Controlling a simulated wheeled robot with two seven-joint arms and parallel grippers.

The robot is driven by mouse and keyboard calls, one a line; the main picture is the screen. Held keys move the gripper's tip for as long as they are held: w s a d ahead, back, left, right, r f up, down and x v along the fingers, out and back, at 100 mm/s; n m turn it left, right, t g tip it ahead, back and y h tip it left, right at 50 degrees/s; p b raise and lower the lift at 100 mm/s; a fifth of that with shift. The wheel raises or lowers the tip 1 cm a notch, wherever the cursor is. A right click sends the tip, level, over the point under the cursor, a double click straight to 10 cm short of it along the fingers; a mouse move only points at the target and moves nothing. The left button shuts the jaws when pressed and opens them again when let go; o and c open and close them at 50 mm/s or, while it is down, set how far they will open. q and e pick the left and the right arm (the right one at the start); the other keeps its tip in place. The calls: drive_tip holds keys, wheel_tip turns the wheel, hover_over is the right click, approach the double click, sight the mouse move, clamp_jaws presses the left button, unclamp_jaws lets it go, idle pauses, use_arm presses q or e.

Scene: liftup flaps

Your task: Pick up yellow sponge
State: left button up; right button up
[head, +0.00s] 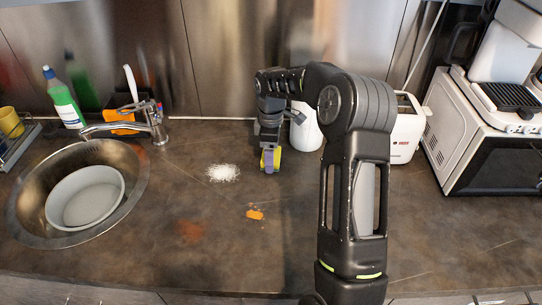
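A yellow piece (277,158), which looks like the yellow sponge, is at the lower end of my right gripper, above or on the counter. My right gripper (270,157) points down over the middle of the counter, at the end of my arm that comes in from the lower right. A purple fingertip part covers the middle of the yellow piece, and yellow shows on both sides of it. The other finger is hidden, so I cannot tell whether the gripper is shut on the sponge. My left gripper is not in view.
A sink (136,180) holding a bowl (85,197) is at left, with a faucet (155,122) and green bottle (63,103) behind. White powder (222,173) and an orange scrap (255,214) lie on the counter (150,240). A toaster (407,130) and microwave (480,140) stand right.

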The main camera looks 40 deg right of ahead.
wheel_tip(320, 180, up, 10)
drive_tip(key=shift+r+b, duration=0.1)
drive_tip(key=shift+b, duration=0.6)
drive_tip(key=o, duration=0.8)
drive_tip(key=shift+c, duration=0.2)
drive_tip(key=c, duration=0.6)
